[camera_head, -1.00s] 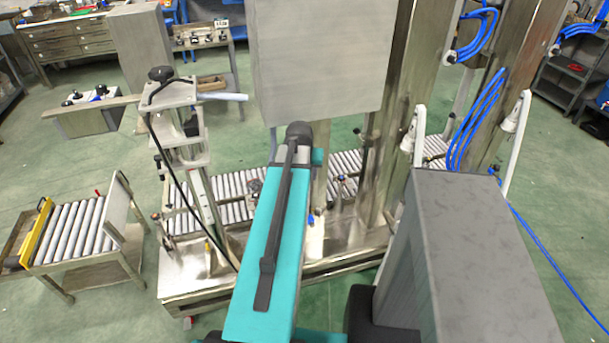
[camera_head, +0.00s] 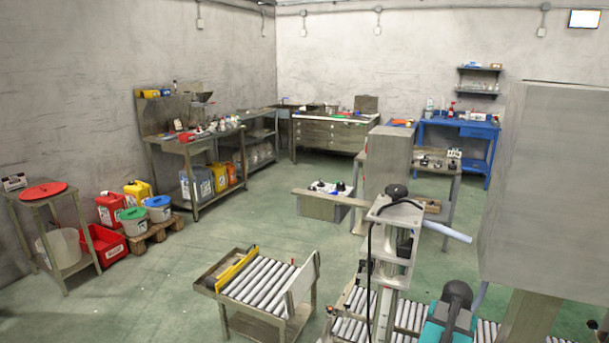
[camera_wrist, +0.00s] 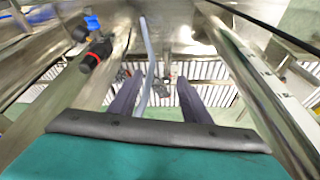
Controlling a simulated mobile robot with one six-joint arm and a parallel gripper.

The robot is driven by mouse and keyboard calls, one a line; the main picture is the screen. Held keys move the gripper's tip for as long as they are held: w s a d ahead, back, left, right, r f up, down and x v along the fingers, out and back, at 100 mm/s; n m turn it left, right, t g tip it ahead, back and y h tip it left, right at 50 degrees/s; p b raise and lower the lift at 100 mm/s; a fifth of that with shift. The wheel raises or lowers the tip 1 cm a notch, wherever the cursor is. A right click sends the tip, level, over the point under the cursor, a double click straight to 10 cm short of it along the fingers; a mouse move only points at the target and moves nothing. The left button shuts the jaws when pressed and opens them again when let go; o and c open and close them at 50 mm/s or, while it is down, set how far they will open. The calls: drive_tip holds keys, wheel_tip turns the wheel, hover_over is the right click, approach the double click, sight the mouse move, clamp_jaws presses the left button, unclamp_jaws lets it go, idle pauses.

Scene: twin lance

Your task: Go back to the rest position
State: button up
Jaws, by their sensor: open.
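My gripper (camera_wrist: 166,80) shows in the wrist view as two dark fingers standing apart, with no held object between them. Below the fingers lie the rollers of a conveyor (camera_wrist: 215,97), some distance off. A thin grey-blue tube (camera_wrist: 148,50) runs down the picture near the left finger; I cannot tell how close it is. In the head view only a teal part of my arm shows at the bottom right, and the gripper itself is out of that picture.
Metal beams (camera_wrist: 255,80) flank my gripper in the wrist view, with a red-and-black fitting (camera_wrist: 95,55) at left. The head view shows a roller cart (camera_head: 265,290), a metal stand (camera_head: 388,265) and a large grey box (camera_head: 550,190).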

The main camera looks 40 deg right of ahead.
drive_tip(key=w+a+f+n+y, duration=0.1)
drive_tip(key=w+a+f+n, duration=0.1)
drive_tip(key=w+a+f, duration=0.5)
drive_tip(key=w+a+f+n+y, duration=0.1)
drive_tip(key=w+a+f+n, duration=0.15)
drive_tip(key=w+a, duration=0.65)
drive_tip(key=w+a+f+n, duration=0.1)
drive_tip(key=w+a+f, duration=0.2)
drive_tip(key=a, duration=0.3)
drive_tip(key=w+a+f+n+g+y, duration=0.1)
drive_tip(key=w+a+f, duration=0.1)
drive_tip(key=a+f, duration=0.35)
drive_tip(key=w+a+f+n, duration=0.2)
drive_tip(key=w+a, duration=0.1)
drive_tip(key=a, duration=0.5)
drive_tip(key=s+a+f+n+g+y, duration=0.15)
drive_tip(key=a+f, duration=0.25)
drive_tip(key=a, duration=0.5)
drive_tip(key=s+a+f+n+g+h, duration=0.1)
drive_tip(key=s+a+f+n, duration=0.15)
drive_tip(key=a, duration=0.65)
drive_tip(key=s+a+f+n+g, duration=0.1)
drive_tip(key=s+a+f, duration=0.1)
drive_tip(key=s+a, duration=0.2)
drive_tip(key=s+a+f+n+g, duration=0.2)
drive_tip(key=s+a, duration=0.3)
drive_tip(key=s, duration=0.4)
drive_tip(key=shift+s+a+f, duration=0.2)
drive_tip(key=shift+s+f, duration=0.1)
drive_tip(key=shift+s, duration=0.05)
